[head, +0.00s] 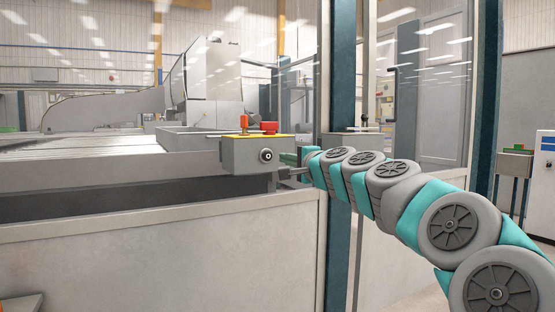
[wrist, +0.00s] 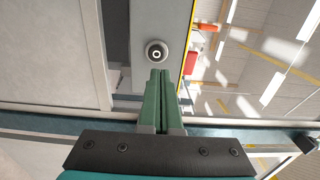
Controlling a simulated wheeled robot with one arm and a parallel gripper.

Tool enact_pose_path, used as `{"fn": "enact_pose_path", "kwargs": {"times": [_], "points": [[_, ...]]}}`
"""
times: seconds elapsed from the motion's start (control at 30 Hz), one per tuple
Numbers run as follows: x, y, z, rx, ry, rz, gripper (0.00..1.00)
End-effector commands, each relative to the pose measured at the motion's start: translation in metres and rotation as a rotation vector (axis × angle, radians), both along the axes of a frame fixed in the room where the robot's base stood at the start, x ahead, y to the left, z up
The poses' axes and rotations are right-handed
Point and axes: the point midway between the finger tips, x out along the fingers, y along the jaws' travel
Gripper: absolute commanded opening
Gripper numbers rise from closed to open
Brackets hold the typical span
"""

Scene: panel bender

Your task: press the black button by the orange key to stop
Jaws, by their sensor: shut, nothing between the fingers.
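A grey control box (head: 238,155) with a yellow top sits at the machine's front right corner in the head view. A round black button (head: 266,155) with a pale ring is on its front face; it also shows in the wrist view (wrist: 156,53). The orange key (head: 244,122) stands upright on top of the box. My gripper (head: 281,174) is shut and empty, just right of and below the button in the head view. In the wrist view its green fingers (wrist: 160,73) point toward the button, with their tips just short of it in the picture. Contact is not visible.
A red mushroom button (head: 269,127) is on the box top beside the key. A teal post (head: 337,70) and glass guard panels stand just right of the box. A pale machine front panel (head: 170,255) lies below, and the flat machine bed (head: 70,150) extends left.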

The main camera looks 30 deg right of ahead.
Motion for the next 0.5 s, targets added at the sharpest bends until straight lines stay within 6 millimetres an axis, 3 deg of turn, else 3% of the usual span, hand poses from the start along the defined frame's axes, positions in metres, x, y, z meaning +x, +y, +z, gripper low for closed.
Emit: {"fn": "enact_pose_path", "kwargs": {"times": [0.2, 0.5], "points": [[-0.035, -0.001, 0.001, 0.001, -0.002, 0.0, 0.0], [-0.054, -0.001, -0.001, 0.0, 0.001, 0.001, 0.0]]}}
